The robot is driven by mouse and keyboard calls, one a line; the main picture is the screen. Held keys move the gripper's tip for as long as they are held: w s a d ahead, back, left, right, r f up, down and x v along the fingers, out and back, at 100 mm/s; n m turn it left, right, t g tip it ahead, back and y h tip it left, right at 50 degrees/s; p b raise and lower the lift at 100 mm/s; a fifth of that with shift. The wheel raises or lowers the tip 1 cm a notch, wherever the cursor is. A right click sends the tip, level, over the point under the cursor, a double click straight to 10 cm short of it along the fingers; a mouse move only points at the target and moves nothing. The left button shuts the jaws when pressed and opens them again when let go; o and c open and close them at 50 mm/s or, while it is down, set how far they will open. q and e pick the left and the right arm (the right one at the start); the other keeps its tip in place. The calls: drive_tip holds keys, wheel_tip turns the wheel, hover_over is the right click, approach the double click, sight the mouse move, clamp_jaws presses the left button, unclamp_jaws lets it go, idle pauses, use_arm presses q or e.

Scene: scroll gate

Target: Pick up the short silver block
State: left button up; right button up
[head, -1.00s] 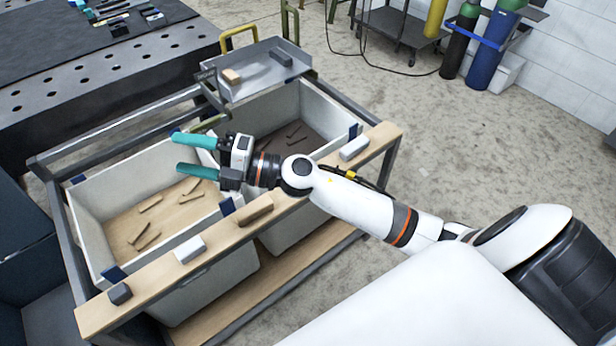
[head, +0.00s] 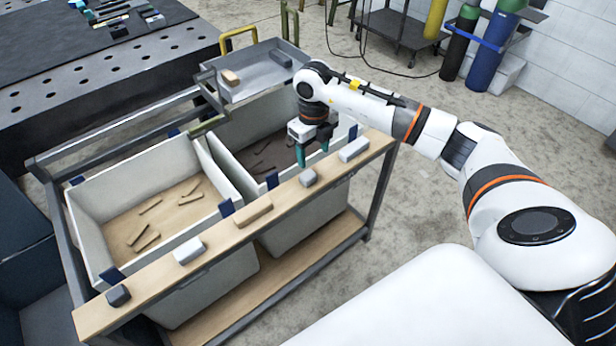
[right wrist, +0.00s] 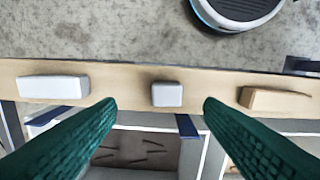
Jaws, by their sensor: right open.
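The short silver block (head: 308,178) sits on the wooden ledge (head: 222,228) of the cart. In the right wrist view, the short silver block (right wrist: 167,94) lies between the lines of the two fingers, just beyond the tips. My right gripper (head: 313,156) is open and empty, pointing down above and slightly behind the block. Its green fingers show in the right wrist view (right wrist: 160,104), apart and not touching the block. My left gripper is not in view.
A longer silver block (head: 354,149) and a tan block (head: 253,209) flank it on the ledge. Another silver block (head: 188,250) and a dark block (head: 119,295) lie further left. Two bins with strips stand behind the ledge. A metal tray (head: 262,78) holds two blocks.

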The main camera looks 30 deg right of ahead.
sight(308, 175)
wheel_tip(308, 175, down, 3)
drive_tip(key=shift+a+f, duration=0.1)
drive_tip(key=shift+w+a+f+p, duration=0.1)
drive_tip(key=shift+w+a+f, duration=0.05)
drive_tip(key=shift+f, duration=0.75)
drive_tip(key=shift+w+a+f+p, duration=0.1)
drive_tip(key=shift+a+f, duration=0.05)
drive_tip(key=shift+f, duration=0.7)
drive_tip(key=shift+w+a+f+p, duration=0.1)
drive_tip(key=shift+w+a+f, duration=0.05)
drive_tip(key=shift+f, duration=0.75)
drive_tip(key=c, duration=1.1)
drive_tip(key=shift+r, duration=0.1)
